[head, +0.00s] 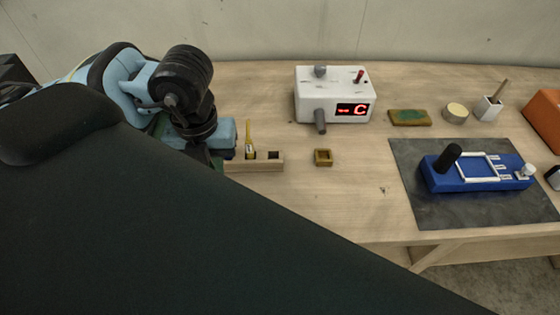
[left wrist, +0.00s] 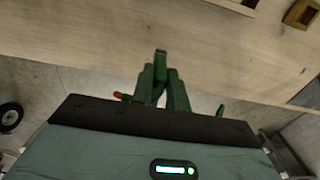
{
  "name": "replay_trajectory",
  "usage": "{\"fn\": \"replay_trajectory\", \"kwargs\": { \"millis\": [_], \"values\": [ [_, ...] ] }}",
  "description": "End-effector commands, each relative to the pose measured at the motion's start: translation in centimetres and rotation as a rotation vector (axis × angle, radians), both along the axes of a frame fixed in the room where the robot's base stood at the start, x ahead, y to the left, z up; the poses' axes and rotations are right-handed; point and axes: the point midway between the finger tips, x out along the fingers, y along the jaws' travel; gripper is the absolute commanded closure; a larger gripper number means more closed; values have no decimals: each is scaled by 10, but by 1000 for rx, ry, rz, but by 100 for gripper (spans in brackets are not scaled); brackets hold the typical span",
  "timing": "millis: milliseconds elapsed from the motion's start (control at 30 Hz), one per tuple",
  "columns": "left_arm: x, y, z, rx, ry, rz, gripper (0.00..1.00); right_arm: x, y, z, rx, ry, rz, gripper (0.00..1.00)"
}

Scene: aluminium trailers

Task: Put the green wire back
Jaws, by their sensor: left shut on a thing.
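My left gripper (left wrist: 161,82) has green fingers, shut on a thin green piece that I take to be the green wire (left wrist: 160,62). A copper-orange tip (left wrist: 118,95) sticks out at the left of the fingers in the left wrist view. A wooden block with square holes (head: 268,161) lies on the table beside the left gripper's body in the head view; a yellow-and-black tool (head: 249,142) stands in it. In the head view the fingertips and wire are hidden behind my dark arm. My right gripper is not in view.
A white meter box (head: 335,92) shows a red C. A small square wooden holder (head: 323,157) sits beside the block. A blue device (head: 477,171) lies on a dark mat (head: 430,208). A green-topped sponge-like block (head: 409,117), round tin (head: 455,113) and white cup (head: 488,108) stand behind.

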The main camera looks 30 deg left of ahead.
Motion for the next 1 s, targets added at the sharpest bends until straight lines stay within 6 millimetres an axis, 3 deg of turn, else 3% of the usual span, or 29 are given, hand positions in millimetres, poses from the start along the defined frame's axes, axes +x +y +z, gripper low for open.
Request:
{"fn": "replay_trajectory", "kwargs": {
  "millis": [233,600,733,1000],
  "values": [
    [2,0,-3,0,6,-1,100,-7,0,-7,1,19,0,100],
    [29,-8,-12,-2,8,-2,100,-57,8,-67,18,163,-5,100],
    [57,-16,-11,-5,5,-2,100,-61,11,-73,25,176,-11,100],
    [116,-31,-10,-3,-2,1,100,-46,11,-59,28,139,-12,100]
  ]
}}
